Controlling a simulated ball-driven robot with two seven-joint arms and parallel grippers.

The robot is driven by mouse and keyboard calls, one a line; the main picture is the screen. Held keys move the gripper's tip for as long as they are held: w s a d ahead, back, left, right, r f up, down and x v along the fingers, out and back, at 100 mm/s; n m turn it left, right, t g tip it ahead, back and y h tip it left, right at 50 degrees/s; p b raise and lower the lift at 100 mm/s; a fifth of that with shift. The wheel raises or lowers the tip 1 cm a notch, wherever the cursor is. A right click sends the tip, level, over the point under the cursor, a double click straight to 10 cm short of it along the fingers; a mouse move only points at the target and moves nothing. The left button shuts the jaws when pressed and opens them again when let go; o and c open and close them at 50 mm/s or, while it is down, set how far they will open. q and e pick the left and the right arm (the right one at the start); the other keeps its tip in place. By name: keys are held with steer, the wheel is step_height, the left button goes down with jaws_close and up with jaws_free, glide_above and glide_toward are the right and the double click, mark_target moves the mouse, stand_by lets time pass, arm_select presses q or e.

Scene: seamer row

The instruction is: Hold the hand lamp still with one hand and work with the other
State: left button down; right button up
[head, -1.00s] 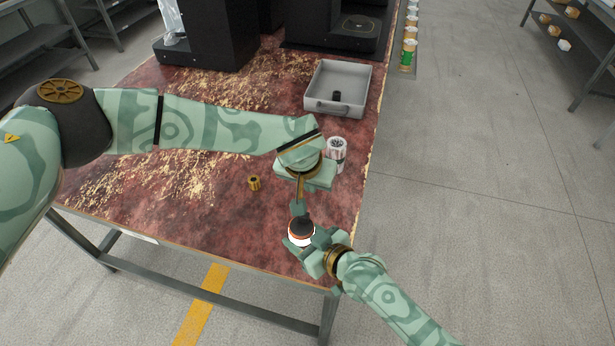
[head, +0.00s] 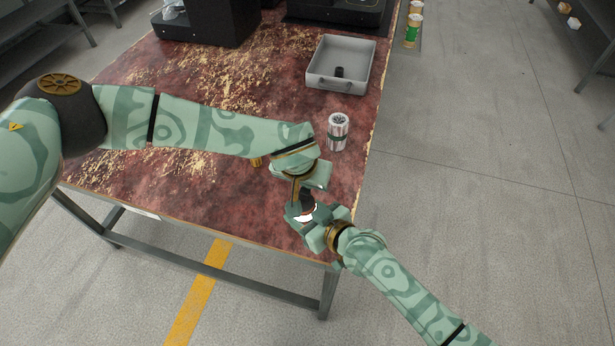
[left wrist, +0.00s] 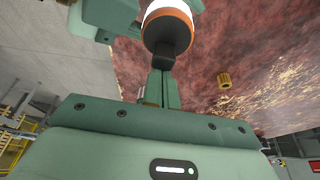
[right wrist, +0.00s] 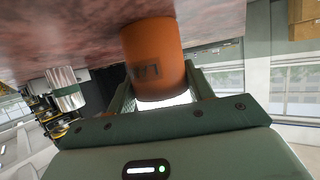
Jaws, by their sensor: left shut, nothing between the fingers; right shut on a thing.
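The hand lamp (head: 305,217) shows a white band and a dark end in the head view, mostly hidden by both grippers. In the left wrist view the lamp (left wrist: 167,28) has white and orange bands and a black end. In the right wrist view its orange body (right wrist: 153,58) stands between the fingers. My right gripper (head: 312,228) is shut on the lamp near the table's front right corner. My left gripper (head: 294,203) is shut and empty, its fingertips (left wrist: 162,72) close to the lamp's black end; I cannot tell whether they touch.
A brass knurled piece (left wrist: 225,79) lies on the red, worn table (head: 225,200); in the head view my left arm partly covers it. A silver can with a green band (head: 338,131) stands behind the left gripper. A grey tray (head: 337,85) farther back holds a small black part (head: 339,72).

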mark_target(303, 193)
arm_select(q)
steer(key=shift+s+a, duration=0.25)
steer(key=shift+s, duration=0.45)
steer(key=shift+s+a, duration=0.25)
steer(key=shift+s, duration=0.4)
steer(key=w+d, duration=0.2)
steer(key=w, duration=0.2)
steer(key=v, duration=1)
steer(key=shift+a, duration=0.3)
arm_select(e)
steer(key=o, duration=1.1)
